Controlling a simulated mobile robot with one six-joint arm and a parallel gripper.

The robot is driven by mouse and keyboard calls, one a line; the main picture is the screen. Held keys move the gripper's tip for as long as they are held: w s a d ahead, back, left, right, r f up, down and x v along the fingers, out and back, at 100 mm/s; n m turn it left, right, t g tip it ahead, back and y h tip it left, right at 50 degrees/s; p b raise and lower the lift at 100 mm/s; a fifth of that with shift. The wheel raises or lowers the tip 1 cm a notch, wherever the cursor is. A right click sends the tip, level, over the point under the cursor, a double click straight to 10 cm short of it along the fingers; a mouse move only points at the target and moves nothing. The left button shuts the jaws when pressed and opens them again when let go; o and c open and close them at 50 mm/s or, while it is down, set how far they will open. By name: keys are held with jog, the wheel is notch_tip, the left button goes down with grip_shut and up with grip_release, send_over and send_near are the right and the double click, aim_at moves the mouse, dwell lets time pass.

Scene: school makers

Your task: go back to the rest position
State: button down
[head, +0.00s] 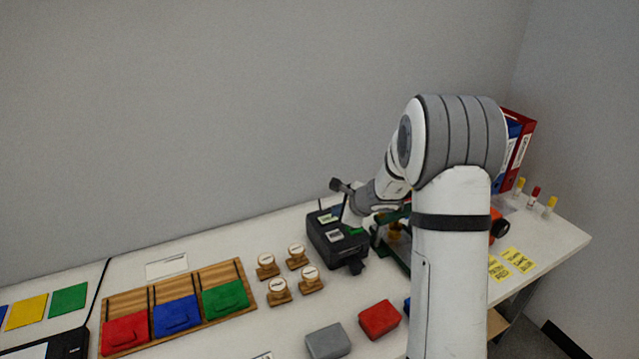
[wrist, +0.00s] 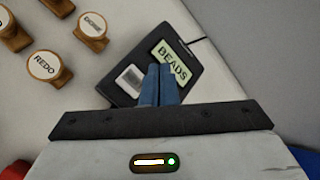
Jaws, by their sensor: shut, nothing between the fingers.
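My gripper (wrist: 158,84) is shut, its two blue fingers together with nothing between them. In the wrist view it is over a black device (wrist: 192,58) with a label reading BEADS (wrist: 171,62) and a small white panel. In the head view the same black device (head: 335,243) stands on the white table, and my wrist is just above and right of it. My fingertips are hidden in the head view. I cannot tell whether the fingers touch the device.
Several wooden stamps (head: 279,291) stand left of the device. A wooden tray (head: 197,284) holds red, blue and green pieces. Grey (head: 328,341) and red (head: 380,319) blocks lie in front. Binders (head: 521,150) and small bottles (head: 535,193) stand right. Bare table (head: 225,250) lies behind the stamps.

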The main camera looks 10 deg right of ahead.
jog(key=s+a+r+n+g, duration=0.1)
jog(key=s+a+r+n, duration=0.2)
jog(key=s+r+n, duration=0.45)
jog(key=s+a+r+n+g, duration=0.2)
jog(key=s+a+r+n, duration=0.15)
jog(key=s, duration=0.65)
jog(key=s+d+r+n+g+h, duration=0.1)
jog(key=s+n, duration=0.4)
jog(key=s, duration=0.5)
jog(key=s+d+r+n+h, duration=0.1)
jog(key=s+d+n+h, duration=0.2)
jog(key=s, duration=0.7)
jog(key=shift+d+r+n+g+h, duration=0.15)
jog(key=shift+d+n+g+h, duration=0.2)
jog(key=shift+d+n, duration=0.75)
